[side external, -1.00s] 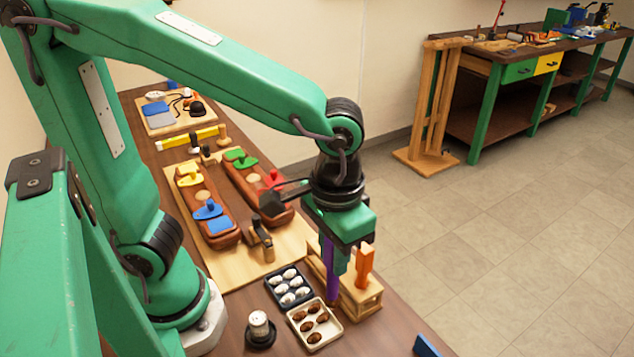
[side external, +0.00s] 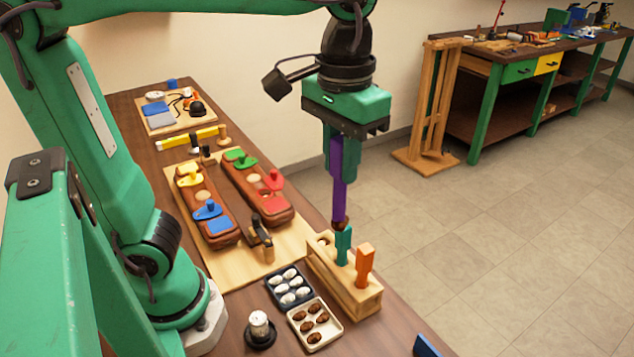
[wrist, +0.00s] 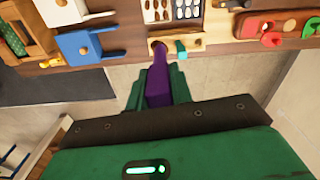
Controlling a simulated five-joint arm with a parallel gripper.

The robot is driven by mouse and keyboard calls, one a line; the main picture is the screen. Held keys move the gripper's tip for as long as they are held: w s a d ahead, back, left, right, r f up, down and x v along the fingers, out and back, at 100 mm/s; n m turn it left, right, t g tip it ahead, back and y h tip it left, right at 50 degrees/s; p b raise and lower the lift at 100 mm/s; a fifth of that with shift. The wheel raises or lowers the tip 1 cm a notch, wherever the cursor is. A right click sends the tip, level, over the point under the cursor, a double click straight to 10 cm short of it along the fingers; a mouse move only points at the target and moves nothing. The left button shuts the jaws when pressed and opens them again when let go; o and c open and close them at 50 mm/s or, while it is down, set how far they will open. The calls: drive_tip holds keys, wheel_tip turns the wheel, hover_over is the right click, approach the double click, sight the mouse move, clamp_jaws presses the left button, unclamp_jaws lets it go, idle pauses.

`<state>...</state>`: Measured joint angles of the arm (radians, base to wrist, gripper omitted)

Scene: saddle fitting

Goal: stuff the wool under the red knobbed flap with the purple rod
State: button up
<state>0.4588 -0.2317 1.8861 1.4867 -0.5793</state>
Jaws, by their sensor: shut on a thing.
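My gripper (side external: 340,170) is shut on the purple rod (side external: 338,200), which hangs upright with a brown lower end above the wooden rack (side external: 345,290). The wrist view also shows the rod (wrist: 158,85) between my green fingers. The red knobbed flap (side external: 273,181) is on the right brown panel (side external: 264,200), left of and below my gripper in the side view. A pale round patch (side external: 254,178) lies beside that flap; I cannot tell whether it is wool. White lumps fill a dark tray (side external: 272,294), and brown lumps fill a cream tray (side external: 317,344).
Teal (side external: 343,245) and orange (side external: 365,265) handles stand in the rack close to the rod's end. The left panel carries yellow (side external: 190,175) and blue (side external: 208,210) flaps. A green flap (side external: 240,160) is on the right panel. A small dark-and-wood tool (side external: 261,238) stands before the panels.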

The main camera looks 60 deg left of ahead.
drive_tip(key=w+a+n, duration=0.3)
drive_tip(key=a, duration=0.6)
drive_tip(key=w+a+n, duration=0.3)
drive_tip(key=a, duration=0.6)
drive_tip(key=s+a+n, duration=0.2)
drive_tip(key=a, duration=0.6)
drive_tip(key=s+a+n, duration=0.2)
drive_tip(key=a, duration=0.6)
wheel_tip(320, 180, down, 11)
drive_tip(key=shift+w+a, duration=0.2)
drive_tip(key=shift+f, duration=0.25)
